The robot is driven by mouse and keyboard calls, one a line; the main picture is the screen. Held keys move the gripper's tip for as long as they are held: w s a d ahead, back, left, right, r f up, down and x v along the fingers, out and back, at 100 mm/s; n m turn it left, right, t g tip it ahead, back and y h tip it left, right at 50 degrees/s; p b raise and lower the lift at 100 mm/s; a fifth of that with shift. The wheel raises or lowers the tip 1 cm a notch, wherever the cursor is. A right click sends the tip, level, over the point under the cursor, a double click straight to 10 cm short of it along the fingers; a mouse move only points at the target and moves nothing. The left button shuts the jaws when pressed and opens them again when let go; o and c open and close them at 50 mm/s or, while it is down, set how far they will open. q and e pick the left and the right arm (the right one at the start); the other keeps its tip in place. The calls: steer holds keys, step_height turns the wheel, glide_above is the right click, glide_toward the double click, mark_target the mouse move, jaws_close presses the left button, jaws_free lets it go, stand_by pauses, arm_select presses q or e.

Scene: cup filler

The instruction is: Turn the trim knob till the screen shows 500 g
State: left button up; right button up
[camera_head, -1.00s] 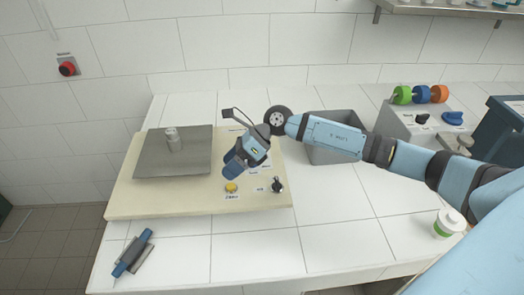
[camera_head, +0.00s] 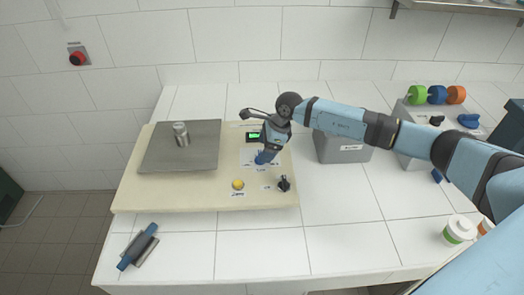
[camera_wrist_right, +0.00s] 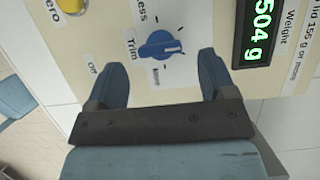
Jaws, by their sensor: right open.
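The blue trim knob (camera_wrist_right: 161,45) is in the right wrist view, with a white pointer line, between printed words "Less" and "Trim". The screen (camera_wrist_right: 259,32) reads 504 g in green; it also shows small in the head view (camera_head: 254,136). My right gripper (camera_wrist_right: 165,78) is open, its two blue fingers apart, with the knob just beyond and between the fingertips; I cannot tell whether they touch it. My left gripper is not in view.
A metal weight (camera_head: 181,134) stands on the grey scale plate (camera_head: 205,160). A yellow button (camera_head: 238,184) and a black switch (camera_head: 284,184) sit near the panel's front edge. A blue-handled tool (camera_head: 138,247) lies front left.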

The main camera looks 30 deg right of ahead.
steer(key=shift+x, duration=1.5)
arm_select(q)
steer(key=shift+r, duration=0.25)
arm_select(e)
steer(key=shift+c, duration=0.2)
